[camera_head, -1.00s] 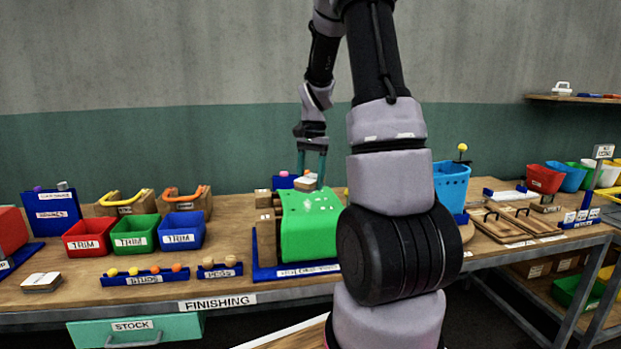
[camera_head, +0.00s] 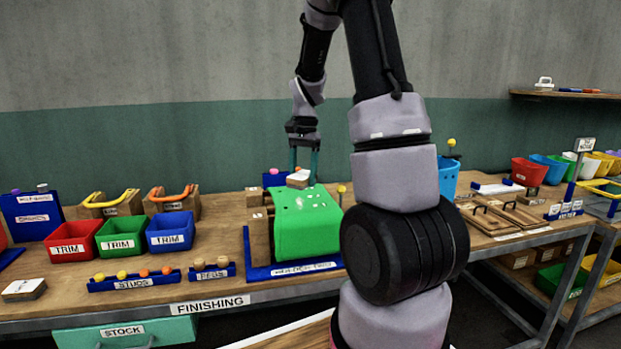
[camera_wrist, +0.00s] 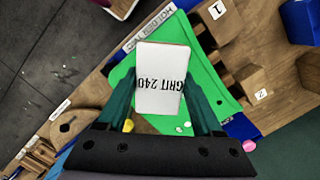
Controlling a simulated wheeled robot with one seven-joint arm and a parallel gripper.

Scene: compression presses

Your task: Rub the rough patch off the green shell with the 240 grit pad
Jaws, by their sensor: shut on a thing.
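The green shell (camera_head: 309,228) sits over a blue base (camera_head: 294,271) on the finishing bench, its curved face towards me. My gripper (camera_head: 303,172) points down over the shell's upper back part, shut on the pale-topped pad (camera_head: 298,177). In the wrist view the pad (camera_wrist: 162,62) reads GRIT 240 upside down, between the fingertips (camera_wrist: 160,85). The pad covers part of the green shell (camera_wrist: 204,76); I cannot tell whether they touch. Small pale specks (camera_wrist: 183,128) show on the shell near the fingers. What lies under the pad is hidden.
Wooden blocks (camera_head: 257,236) stand close left of the shell. A blue stud rack (camera_head: 135,281) and red, green and blue TRIM bins (camera_head: 171,231) are further left. Another pad or stack (camera_head: 24,290) lies at far left. My arm hides the bench right of the shell.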

